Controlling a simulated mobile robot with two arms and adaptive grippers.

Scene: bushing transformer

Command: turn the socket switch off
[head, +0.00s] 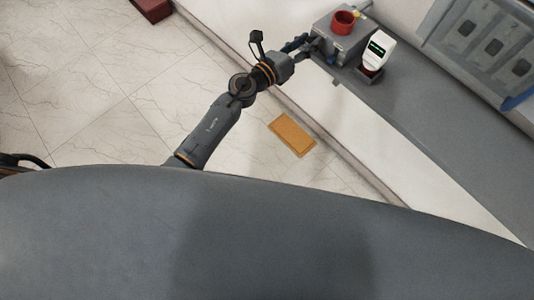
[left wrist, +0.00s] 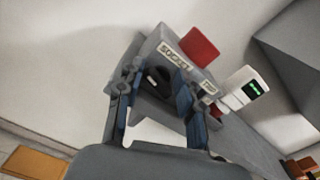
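The grey socket box (head: 330,33) stands on the grey counter at the top of the head view. In the left wrist view its front (left wrist: 150,50) carries a label reading "SOCKET" and a dark round switch knob (left wrist: 158,78). My left gripper (head: 308,44) reaches the box front. In the left wrist view its blue-padded fingers (left wrist: 155,104) are apart, with the knob showing between them. I cannot tell whether either finger touches the knob. My right gripper is not in view.
Grey panels (head: 490,48) are at the right. An orange-brown mat (head: 291,135) lies below the counter. The tiled floor at left is mostly clear.

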